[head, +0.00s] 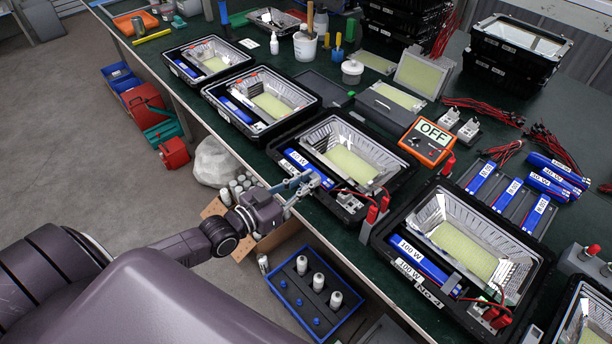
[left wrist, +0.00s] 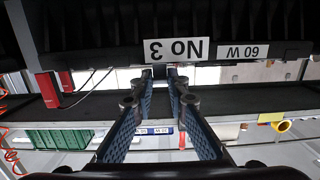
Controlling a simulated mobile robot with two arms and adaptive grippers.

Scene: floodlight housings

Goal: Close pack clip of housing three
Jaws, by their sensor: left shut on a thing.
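Housing three (head: 398,163) is a black, open floodlight housing with a shiny reflector and a yellow LED panel, near the front edge of the bench. A blue pack (head: 294,158) lies along its near side. In the left wrist view its wall carries an upside-down "No 3" label (left wrist: 173,50) and a "60 W" label (left wrist: 249,51). My left gripper (head: 308,181) is at this near wall, its blue-grey fingers close together; they also show in the left wrist view (left wrist: 165,75). It is shut on the pack clip, mostly hidden between the fingertips. My right gripper is not in view.
Housing No 4 (head: 376,243) stands to the right, other housings to the left. Red clamps with leads (head: 372,213) sit at housing three's right end. An orange meter (head: 428,142) reads OFF behind it. A blue tray (head: 325,322) with white cylinders is below the bench edge.

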